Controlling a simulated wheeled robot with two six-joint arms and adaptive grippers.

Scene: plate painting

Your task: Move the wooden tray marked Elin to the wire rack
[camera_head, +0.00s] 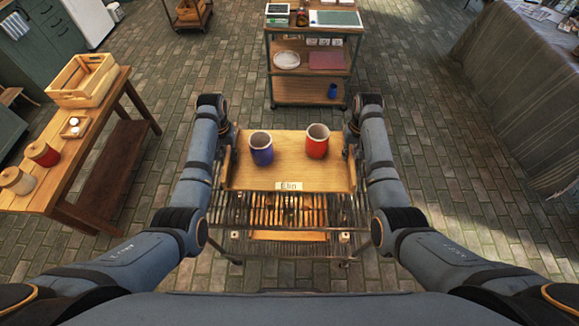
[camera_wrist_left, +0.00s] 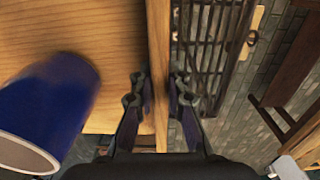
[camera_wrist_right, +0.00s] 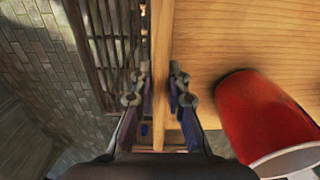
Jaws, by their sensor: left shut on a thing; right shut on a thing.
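The wooden tray (camera_head: 290,172) with a paper label reading Elin (camera_head: 289,186) is between my two arms in the head view. A blue cup (camera_head: 261,148) and a red cup (camera_head: 317,141) stand upright on it. My left gripper (camera_wrist_left: 160,95) is shut on the tray's left side wall. My right gripper (camera_wrist_right: 161,90) is shut on its right side wall. The wire rack (camera_head: 290,212) shows below the tray and nearer to me. The tray hides part of the rack, and I cannot tell whether the tray touches it.
A wooden table (camera_head: 88,150) at left holds a crate (camera_head: 83,84), a small tray and several jars. A shelved cart (camera_head: 310,97) stands beyond the tray. A cloth-covered table (camera_head: 520,90) is at right. Brick floor lies open between them.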

